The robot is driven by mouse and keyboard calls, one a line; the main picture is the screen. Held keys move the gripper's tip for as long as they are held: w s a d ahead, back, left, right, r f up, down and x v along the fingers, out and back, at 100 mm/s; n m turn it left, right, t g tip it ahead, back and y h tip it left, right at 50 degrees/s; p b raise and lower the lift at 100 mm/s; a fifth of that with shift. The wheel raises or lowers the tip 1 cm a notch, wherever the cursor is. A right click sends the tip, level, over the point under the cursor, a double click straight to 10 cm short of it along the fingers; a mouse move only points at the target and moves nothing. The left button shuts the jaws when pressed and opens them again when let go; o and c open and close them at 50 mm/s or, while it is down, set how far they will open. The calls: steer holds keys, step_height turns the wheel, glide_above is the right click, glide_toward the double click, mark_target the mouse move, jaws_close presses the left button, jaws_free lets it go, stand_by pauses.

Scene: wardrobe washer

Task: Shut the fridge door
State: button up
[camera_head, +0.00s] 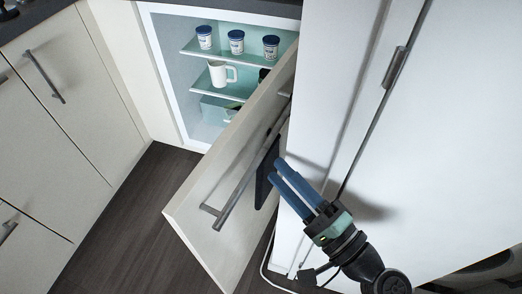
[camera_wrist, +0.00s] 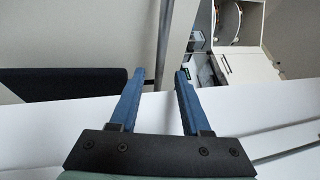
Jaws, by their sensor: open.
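The fridge door (camera_head: 213,189) is a cream panel standing open, swung out toward me on the right side of the fridge. A long grey bar handle (camera_head: 238,189) runs along its outer face. The fridge interior (camera_head: 183,66) shows glass shelves, partly hidden by the door. My gripper (camera_head: 283,170) is open and empty, with blue fingers close to the door's outer face near the handle's upper part. I cannot tell whether it touches the door. In the wrist view my gripper (camera_wrist: 158,80) has its two fingers apart, with a grey bar beyond them.
White cups with blue lids (camera_head: 237,41) and a white mug (camera_head: 221,74) stand on the fridge shelves. A tall white cabinet (camera_head: 330,90) rises close on the right. Cream cabinets (camera_head: 60,110) line the left. The dark floor (camera_head: 125,215) left of the door is clear.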

mark_target(261, 151)
steer(key=x, duration=0.6)
steer(key=shift+w+a, duration=0.1)
steer(key=shift+c, duration=0.3)
jaws_close()
stand_by(1.0)
